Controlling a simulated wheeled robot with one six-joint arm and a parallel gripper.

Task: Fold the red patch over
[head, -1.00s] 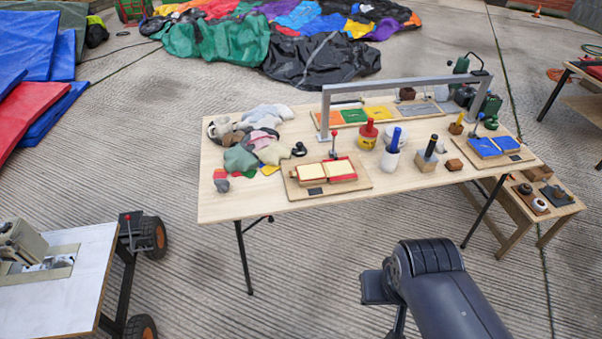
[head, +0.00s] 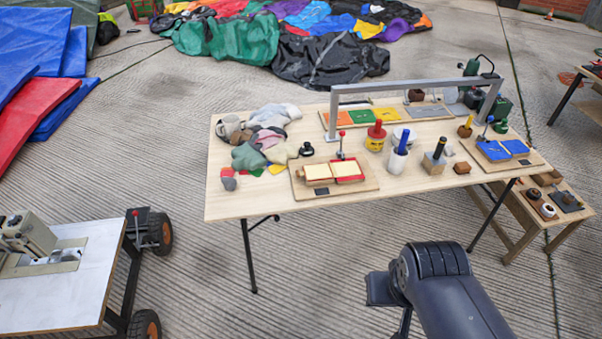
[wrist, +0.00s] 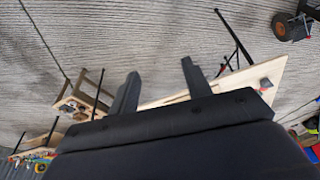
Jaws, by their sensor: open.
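The red patch (head: 361,179) shows in the head view as a red rim around cream pads on a wooden board (head: 308,191). The board lies near the front edge of the table, left of its middle. A small lever with a red knob (head: 342,134) stands upright behind the pads. My gripper (wrist: 160,82) shows in the wrist view as two dark fingers, apart, with nothing between them. It is away from the patch; the wrist view shows the table tilted, with its legs and the ground. The fingers are not seen in the head view.
The wooden table (head: 235,208) also carries a heap of cloth scraps (head: 262,138), a yellow pot with a red top (head: 375,139), a blue-handled tool (head: 399,150), a board with blue pads (head: 494,151) and a grey metal arch (head: 405,86). A wheeled cart (head: 60,300) stands at the left.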

